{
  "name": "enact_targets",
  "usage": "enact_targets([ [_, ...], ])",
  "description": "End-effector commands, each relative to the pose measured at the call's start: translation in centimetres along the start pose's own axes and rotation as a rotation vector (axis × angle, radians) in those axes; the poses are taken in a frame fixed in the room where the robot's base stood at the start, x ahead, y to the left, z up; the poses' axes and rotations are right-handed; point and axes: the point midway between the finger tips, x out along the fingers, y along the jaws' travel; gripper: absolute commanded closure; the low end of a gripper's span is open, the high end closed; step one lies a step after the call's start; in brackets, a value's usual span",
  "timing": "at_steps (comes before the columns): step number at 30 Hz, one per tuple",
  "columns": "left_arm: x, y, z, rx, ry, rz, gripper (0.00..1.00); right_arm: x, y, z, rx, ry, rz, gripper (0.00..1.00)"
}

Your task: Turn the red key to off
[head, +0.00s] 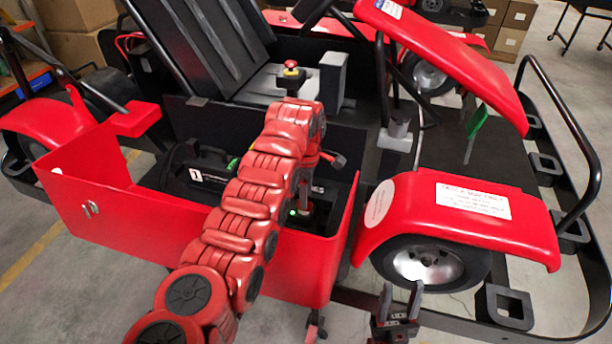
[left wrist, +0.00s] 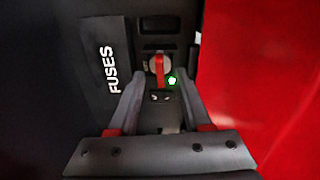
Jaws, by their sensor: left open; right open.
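The red key (left wrist: 160,68) sits upright in a round silver switch on a dark panel in the left wrist view. In the head view my left arm reaches down into the red side box, where a green glow (head: 292,212) shows; the key is not discernible there. My right gripper (head: 396,310) is open and empty at the bottom.
The red side box (head: 95,205) has walls close around my left gripper. A black panel marked FUSES (left wrist: 109,75) is left of the switch. A red emergency button (head: 290,67) stands above. The red fender (head: 440,222) and wheel (head: 425,262) are near my right gripper.

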Motion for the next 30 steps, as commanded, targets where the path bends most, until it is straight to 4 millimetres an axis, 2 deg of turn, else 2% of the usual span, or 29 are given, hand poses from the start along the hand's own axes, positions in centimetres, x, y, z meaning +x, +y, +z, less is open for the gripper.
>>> enact_targets([
  [1,0.8,-0.1,0.0,0.0,0.0,-0.004,0.51,0.6,0.0,-0.1,0.0,0.0,0.0,0.53],
  [3,1.8,-0.1,0.0,0.0,0.001,-0.007,0.51,0.7,0.0,-0.1,0.0,0.0,0.0,0.53],
  [9,3.5,-0.1,0.0,0.0,0.001,-0.004,0.51,0.9,0.1,-0.1,0.0,0.0,0.0,0.53],
  [20,3.9,0.0,0.0,0.0,0.0,0.001,0.51,0.9,0.1,-0.1,0.0,0.0,0.0,0.53],
  [28,3.9,0.0,0.0,0.0,0.0,0.001,0.98,0.9,0.1,-0.1,0.0,0.0,0.0,0.53],
  [30,3.9,0.0,0.0,0.0,0.0,0.0,1.0,0.9,0.0,-0.1,0.0,0.0,0.0,0.53],
])
